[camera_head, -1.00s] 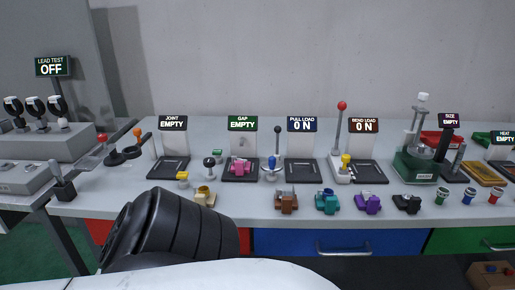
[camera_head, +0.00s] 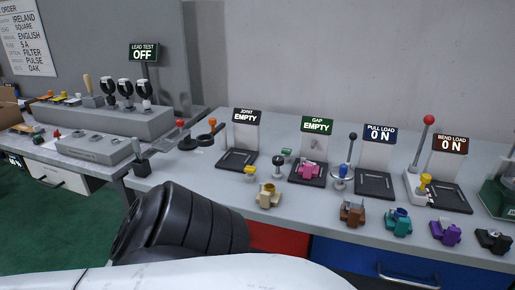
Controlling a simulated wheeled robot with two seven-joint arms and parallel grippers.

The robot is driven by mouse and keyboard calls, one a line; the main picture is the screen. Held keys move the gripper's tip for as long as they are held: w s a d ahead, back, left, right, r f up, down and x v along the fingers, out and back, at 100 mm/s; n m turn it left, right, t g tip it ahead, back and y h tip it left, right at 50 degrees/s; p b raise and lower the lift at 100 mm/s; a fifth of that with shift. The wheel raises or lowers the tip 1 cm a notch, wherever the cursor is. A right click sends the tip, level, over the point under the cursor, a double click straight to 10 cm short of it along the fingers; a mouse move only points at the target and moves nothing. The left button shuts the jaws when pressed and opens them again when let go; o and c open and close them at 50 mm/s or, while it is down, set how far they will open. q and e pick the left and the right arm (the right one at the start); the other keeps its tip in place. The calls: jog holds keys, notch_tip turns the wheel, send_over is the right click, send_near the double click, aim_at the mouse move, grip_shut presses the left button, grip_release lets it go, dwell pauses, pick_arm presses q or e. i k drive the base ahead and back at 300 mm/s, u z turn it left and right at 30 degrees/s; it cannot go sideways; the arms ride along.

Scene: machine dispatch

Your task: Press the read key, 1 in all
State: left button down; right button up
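No label reading "read" is legible, so I cannot tell which part is the read key. A small yellow-topped block (camera_head: 250,172) stands in front of the JOINT station (camera_head: 238,158). A small green-topped block (camera_head: 287,153) stands left of the GAP station (camera_head: 308,182), whose sign reads EMPTY. A pink part (camera_head: 310,171) is at the GAP station. The LEAD TEST sign (camera_head: 144,53) reads OFF. Part of my own arm, black and white, covers the lower left and middle of the view. Neither gripper is in view.
PULL LOAD (camera_head: 374,184) and BEND LOAD (camera_head: 449,197) stations read 0 N, with upright levers beside them. Cream (camera_head: 268,196), brown (camera_head: 352,213), teal (camera_head: 398,222), purple (camera_head: 445,232) and black (camera_head: 493,241) parts line the front edge. A side bench (camera_head: 75,150) stands left.

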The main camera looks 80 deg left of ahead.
aim_at(286, 151)
jog(key=u, duration=1.6)
